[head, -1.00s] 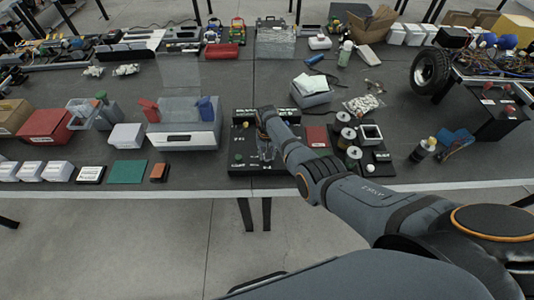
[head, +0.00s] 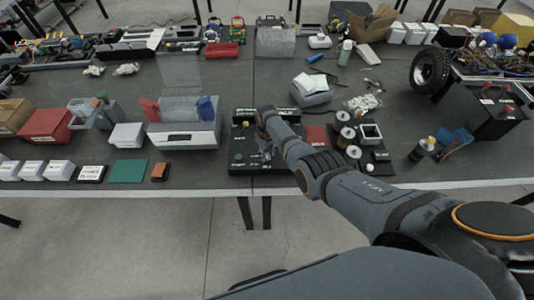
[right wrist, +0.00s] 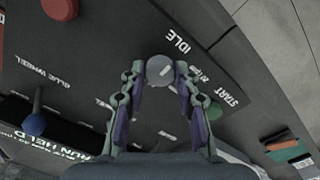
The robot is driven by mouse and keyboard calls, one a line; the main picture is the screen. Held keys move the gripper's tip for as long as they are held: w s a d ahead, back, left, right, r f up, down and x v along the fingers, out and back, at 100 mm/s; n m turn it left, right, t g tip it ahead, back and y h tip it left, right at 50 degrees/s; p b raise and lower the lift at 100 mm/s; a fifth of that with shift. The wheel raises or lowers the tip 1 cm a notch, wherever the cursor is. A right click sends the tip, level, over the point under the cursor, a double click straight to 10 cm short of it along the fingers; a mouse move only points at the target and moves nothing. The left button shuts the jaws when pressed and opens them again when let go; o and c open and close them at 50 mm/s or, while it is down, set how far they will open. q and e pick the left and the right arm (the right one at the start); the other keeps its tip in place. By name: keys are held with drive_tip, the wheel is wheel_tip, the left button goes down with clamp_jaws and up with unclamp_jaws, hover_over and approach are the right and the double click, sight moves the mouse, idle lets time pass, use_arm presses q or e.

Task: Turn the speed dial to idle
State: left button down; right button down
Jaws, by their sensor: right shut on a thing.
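The speed dial (right wrist: 160,71) is a round grey knob with a small pale mark, on a black control panel (right wrist: 110,30). The word IDLE (right wrist: 178,41) is printed beside it, toward the upper right in the right wrist view. My right gripper (right wrist: 160,72) has a finger on each side of the dial and is shut on it. In the head view the right gripper (head: 266,152) is over the black panel (head: 240,163) and hides the dial. Which label the mark points to is too small to tell. My left gripper is not in view.
A red knob (right wrist: 60,8) is at the panel's far side. A board with spools (head: 380,157) stands right of the panel.

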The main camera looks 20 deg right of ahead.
sight(267, 156)
idle(0.5)
drive_tip(key=c, duration=1)
unclamp_jaws()
wheel_tip(267, 156, up, 12)
drive_tip(key=shift+r, duration=0.1)
